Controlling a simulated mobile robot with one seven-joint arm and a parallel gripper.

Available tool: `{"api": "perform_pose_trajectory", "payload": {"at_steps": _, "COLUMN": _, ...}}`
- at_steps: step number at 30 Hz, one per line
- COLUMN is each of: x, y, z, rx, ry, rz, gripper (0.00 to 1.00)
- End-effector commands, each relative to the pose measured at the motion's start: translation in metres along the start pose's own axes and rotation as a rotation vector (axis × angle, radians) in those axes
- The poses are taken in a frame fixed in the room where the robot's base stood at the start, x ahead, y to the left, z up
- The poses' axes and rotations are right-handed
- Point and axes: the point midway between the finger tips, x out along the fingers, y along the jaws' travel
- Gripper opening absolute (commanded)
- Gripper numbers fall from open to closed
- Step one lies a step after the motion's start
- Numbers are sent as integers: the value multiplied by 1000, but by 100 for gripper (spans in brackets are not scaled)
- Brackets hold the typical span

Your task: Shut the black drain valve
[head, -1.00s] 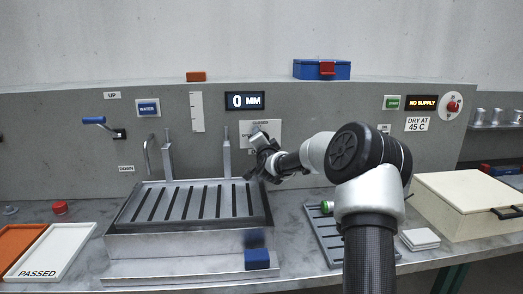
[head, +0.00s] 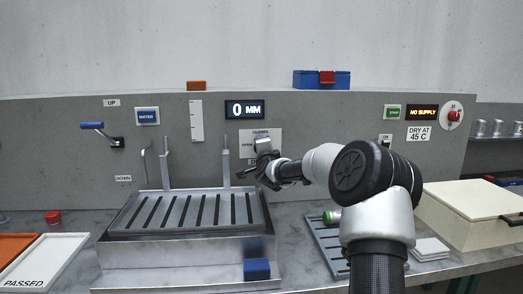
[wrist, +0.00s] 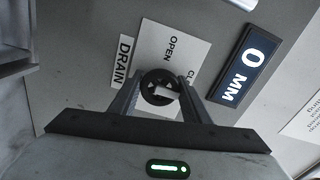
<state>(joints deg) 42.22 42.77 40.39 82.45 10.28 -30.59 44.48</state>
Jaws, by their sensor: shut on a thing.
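The black drain valve (wrist: 152,80) is a round black knob on a white plate (wrist: 182,42) marked OPEN, with a second, partly hidden word beginning CL. A DRAIN label (wrist: 124,62) is beside the plate. In the wrist view my gripper (wrist: 160,92) has one finger on each side of the knob and is shut on it. In the head view my gripper (head: 266,164) is at the grey wall panel, in front of the lower part of the plate (head: 273,136). The valve's exact turn is hard to read.
A slotted metal sink tray (head: 190,225) stands below left of my gripper, with an upright post (head: 226,165) close by. The display (head: 245,110) above reads 0 MM. A blue-handled crank (head: 93,125) is at the left. A green-ended cylinder (head: 331,216) lies on a rack at right.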

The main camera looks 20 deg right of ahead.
Motion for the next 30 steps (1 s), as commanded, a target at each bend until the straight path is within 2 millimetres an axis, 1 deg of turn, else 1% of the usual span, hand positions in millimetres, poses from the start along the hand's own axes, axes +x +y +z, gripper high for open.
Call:
{"api": "perform_pose_trajectory", "payload": {"at_steps": 6, "x": 0, "y": 0, "z": 0, "rx": 4, "ry": 0, "rz": 1, "gripper": 21}}
{"api": "perform_pose_trajectory", "payload": {"at_steps": 7, "x": 0, "y": 0, "z": 0, "rx": 4, "ry": 0, "rz": 1, "gripper": 48}}
{"api": "perform_pose_trajectory", "payload": {"at_steps": 9, "x": 0, "y": 0, "z": 0, "rx": 4, "ry": 0, "rz": 1, "gripper": 60}}
{"api": "perform_pose_trajectory", "payload": {"at_steps": 10, "x": 0, "y": 0, "z": 0, "rx": 3, "ry": 0, "rz": 0, "gripper": 62}}
{"api": "perform_pose_trajectory", "payload": {"at_steps": 18, "x": 0, "y": 0, "z": 0, "rx": 2, "ry": 0, "rz": 0, "gripper": 62}}
{"api": "perform_pose_trajectory", "payload": {"at_steps": 22, "x": -8, "y": -1, "z": 0, "rx": 1, "ry": 0, "rz": 0, "gripper": 62}}
{"api": "perform_pose_trajectory", "payload": {"at_steps": 26, "x": -29, "y": -1, "z": -1, "rx": -1, "ry": 0, "rz": 1, "gripper": 62}}
{"api": "perform_pose_trajectory", "payload": {"at_steps": 30, "x": -63, "y": -1, "z": -1, "rx": -4, "ry": 1, "rz": 1, "gripper": 62}}
